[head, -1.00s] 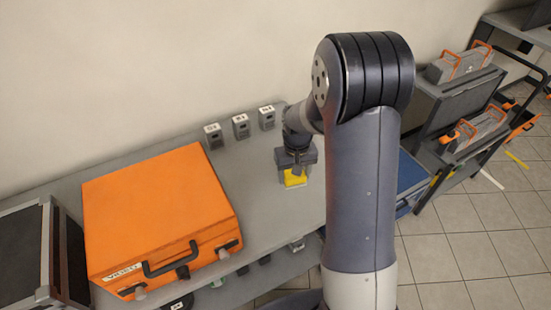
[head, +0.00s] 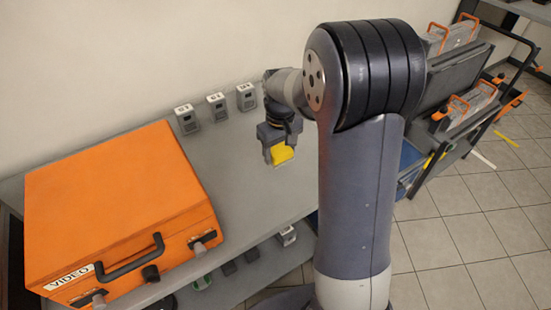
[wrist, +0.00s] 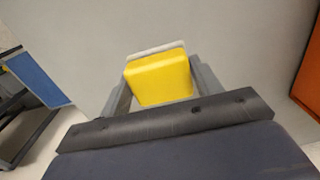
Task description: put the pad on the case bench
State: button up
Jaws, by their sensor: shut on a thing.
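The yellow pad (head: 282,155) is between the fingers of my gripper (head: 279,152), over the right part of the grey bench (head: 235,180). In the wrist view the pad (wrist: 158,82) shows as a yellow block with a pale far edge. The two grey fingers of my gripper (wrist: 163,85) close on its left and right sides. The bench carries a large orange case (head: 115,200) at left. I cannot tell whether the pad's underside touches the bench top.
Several small grey devices (head: 217,105) stand along the wall behind the pad. A lower shelf (head: 245,280) holds small items. At right, a rack (head: 450,90) holds grey cases with orange handles. Bare bench top lies between the orange case and my gripper.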

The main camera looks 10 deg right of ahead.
aim_at(279, 170)
jog(key=shift+f, duration=2.3)
jog(key=shift+f, duration=0.15)
jog(key=o, duration=0.9)
jog(key=shift+o, duration=0.2)
notch_tip(279, 170, up, 12)
jog(key=shift+r, duration=0.2)
jog(key=shift+f, duration=0.1)
